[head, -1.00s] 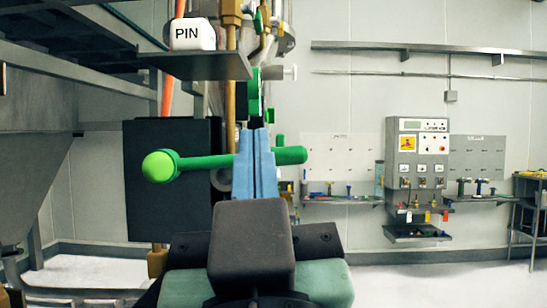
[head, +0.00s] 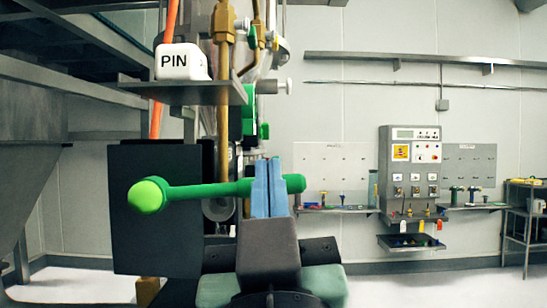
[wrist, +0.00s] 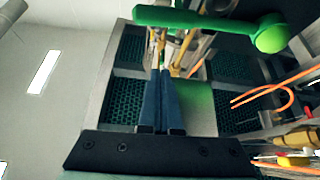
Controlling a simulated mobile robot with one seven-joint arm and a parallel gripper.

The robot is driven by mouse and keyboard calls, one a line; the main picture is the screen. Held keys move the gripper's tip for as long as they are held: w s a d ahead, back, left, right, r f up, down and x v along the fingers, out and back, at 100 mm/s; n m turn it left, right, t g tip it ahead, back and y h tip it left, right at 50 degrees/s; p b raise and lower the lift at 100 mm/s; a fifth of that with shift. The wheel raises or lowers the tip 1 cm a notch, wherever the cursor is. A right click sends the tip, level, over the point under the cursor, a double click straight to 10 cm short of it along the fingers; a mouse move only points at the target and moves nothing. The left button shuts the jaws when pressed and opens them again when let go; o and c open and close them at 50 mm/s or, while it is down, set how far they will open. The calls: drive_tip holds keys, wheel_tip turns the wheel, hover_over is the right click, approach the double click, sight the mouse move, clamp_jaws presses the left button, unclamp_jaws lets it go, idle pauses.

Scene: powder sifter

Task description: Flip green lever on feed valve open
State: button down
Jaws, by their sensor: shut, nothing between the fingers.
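The green lever (head: 205,190) lies nearly level in the head view, with a round knob at its left end. Its right end shows just past my gripper's fingers. In the wrist view the green lever (wrist: 208,20) crosses the top, with its knob at the right. My gripper (head: 268,163) has blue fingers that are shut and empty. They stand in front of the lever's right part in the head view and hide some of it. In the wrist view the fingertips (wrist: 163,75) are below the lever bar in the picture. I cannot tell whether they touch it.
A dark box (head: 150,235) is behind the lever. A shelf (head: 185,92) with a white block marked PIN (head: 182,62) is above it. Brass pipes (head: 223,60) rise behind. A control panel (head: 412,170) is on the right wall, with clear floor before it.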

sight(216, 195)
drive_tip(key=p+x, duration=0.3)
drive_tip(key=x, duration=0.4)
drive_tip(key=shift+w+d+f, duration=0.1)
drive_tip(key=shift+w+f, duration=0.05)
drive_tip(key=shift+f, duration=0.85)
drive_tip(key=shift+w+d+f, duration=0.1)
drive_tip(key=shift+w+f, duration=0.1)
drive_tip(key=shift+f, duration=0.8)
wheel_tip(216, 195, down, 6)
drive_tip(key=b, duration=0.5)
drive_tip(key=shift+a+r, duration=0.1)
drive_tip(key=shift+r, duration=0.05)
